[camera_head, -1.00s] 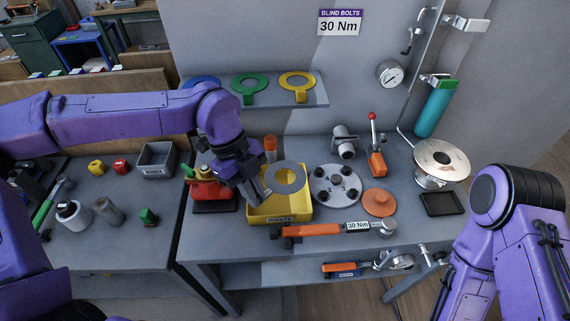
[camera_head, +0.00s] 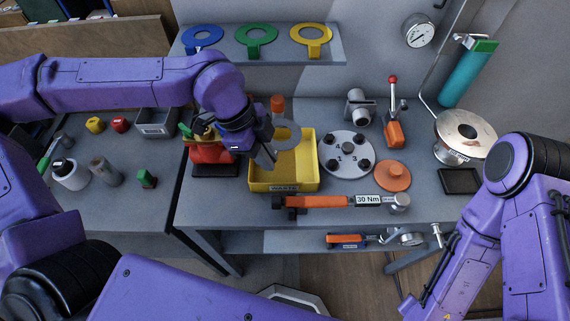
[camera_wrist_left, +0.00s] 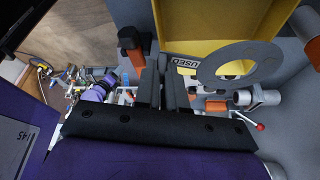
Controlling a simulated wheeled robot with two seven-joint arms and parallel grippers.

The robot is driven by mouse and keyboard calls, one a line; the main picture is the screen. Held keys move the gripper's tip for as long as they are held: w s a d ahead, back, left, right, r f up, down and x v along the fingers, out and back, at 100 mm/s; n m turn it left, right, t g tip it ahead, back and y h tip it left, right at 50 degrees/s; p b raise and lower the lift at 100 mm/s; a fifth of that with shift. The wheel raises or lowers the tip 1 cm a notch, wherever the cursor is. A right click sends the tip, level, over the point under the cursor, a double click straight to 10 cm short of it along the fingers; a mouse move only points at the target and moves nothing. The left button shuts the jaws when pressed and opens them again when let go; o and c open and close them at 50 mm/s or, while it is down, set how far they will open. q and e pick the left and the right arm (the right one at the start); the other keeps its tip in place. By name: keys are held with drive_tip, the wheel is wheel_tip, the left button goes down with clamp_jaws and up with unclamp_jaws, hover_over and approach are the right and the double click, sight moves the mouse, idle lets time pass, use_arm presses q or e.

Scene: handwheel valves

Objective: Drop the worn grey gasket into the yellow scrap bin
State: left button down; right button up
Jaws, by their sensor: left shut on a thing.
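The worn grey gasket (camera_head: 294,141) is a flat ring, seen above the back part of the yellow scrap bin (camera_head: 284,187). My left gripper (camera_head: 268,157) is shut on the gasket at its edge, over the left side of the bin. In the left wrist view the gasket (camera_wrist_left: 268,66) stands out to the right of the fingers (camera_wrist_left: 163,85), with a tab marked USED beside them. The yellow bin (camera_wrist_left: 205,28) shows behind it there. The gasket's exact height over the bin is hard to tell. My right arm is at the right; its gripper is out of view.
An orange torque wrench (camera_head: 325,201) lies in front. Blue, green and yellow rings (camera_head: 310,36) are on the shelf behind.

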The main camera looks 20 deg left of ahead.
use_arm(q)
drive_tip(key=shift+r, duration=0.1)
drive_tip(key=c, duration=1.1)
unclamp_jaws()
drive_tip(key=shift+s, duration=0.1)
drive_tip(key=b+v, duration=0.1)
drive_tip(key=v, duration=0.9)
drive_tip(key=shift+a+r, duration=0.1)
drive_tip(key=shift+r, duration=0.15)
